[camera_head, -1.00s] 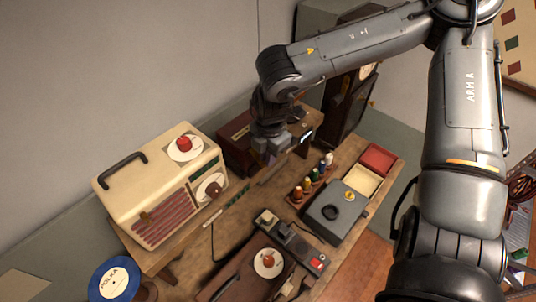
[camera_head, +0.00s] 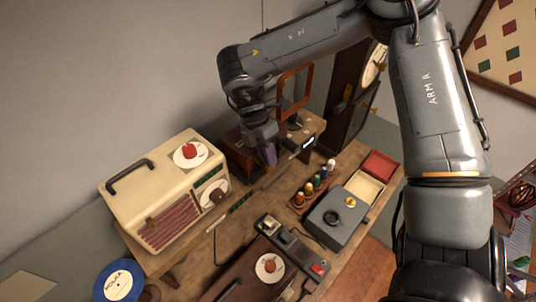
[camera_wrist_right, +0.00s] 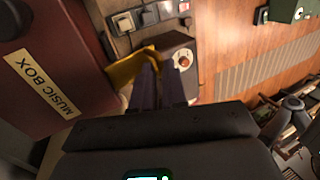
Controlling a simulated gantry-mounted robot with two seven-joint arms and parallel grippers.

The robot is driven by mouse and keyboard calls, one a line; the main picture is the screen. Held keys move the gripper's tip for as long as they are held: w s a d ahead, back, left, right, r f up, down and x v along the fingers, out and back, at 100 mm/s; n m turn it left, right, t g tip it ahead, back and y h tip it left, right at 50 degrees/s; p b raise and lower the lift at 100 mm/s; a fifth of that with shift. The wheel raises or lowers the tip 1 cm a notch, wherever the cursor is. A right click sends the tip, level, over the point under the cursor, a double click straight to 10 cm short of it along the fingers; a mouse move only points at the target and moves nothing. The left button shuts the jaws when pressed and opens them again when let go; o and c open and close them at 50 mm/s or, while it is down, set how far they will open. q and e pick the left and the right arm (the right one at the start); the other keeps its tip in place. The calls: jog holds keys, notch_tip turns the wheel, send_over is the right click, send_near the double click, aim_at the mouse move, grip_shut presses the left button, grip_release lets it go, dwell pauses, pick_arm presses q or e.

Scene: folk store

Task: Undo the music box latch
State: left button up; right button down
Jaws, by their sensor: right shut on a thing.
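The music box (camera_head: 237,154) is a dark red box behind the cream radio, partly hidden by my right arm. In the right wrist view its labelled face (camera_wrist_right: 62,62) fills the left side. A yellow brass piece, seemingly the latch (camera_wrist_right: 122,70), sticks out beside the box at my fingertips. My right gripper (camera_head: 270,158) points down at the box's near right side. Its purplish fingers also show in the right wrist view (camera_wrist_right: 160,78), close together on the brass piece. The exact contact is partly hidden. My left gripper is out of view.
The cream radio (camera_head: 148,195) stands left of the box. Spools (camera_head: 315,183), a grey box (camera_head: 335,217) and a red tray (camera_head: 381,164) sit to the right. A switch panel (camera_head: 290,240) is in front. An upright orange-brown frame (camera_head: 308,78) stands behind my wrist.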

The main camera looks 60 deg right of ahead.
aim_at(260, 159)
jog(key=c, duration=1.2)
grip_release()
jog(key=shift+s, duration=0.1)
jog(key=shift+r, duration=0.2)
jog(key=v, duration=1)
jog(key=shift+r, duration=0.2)
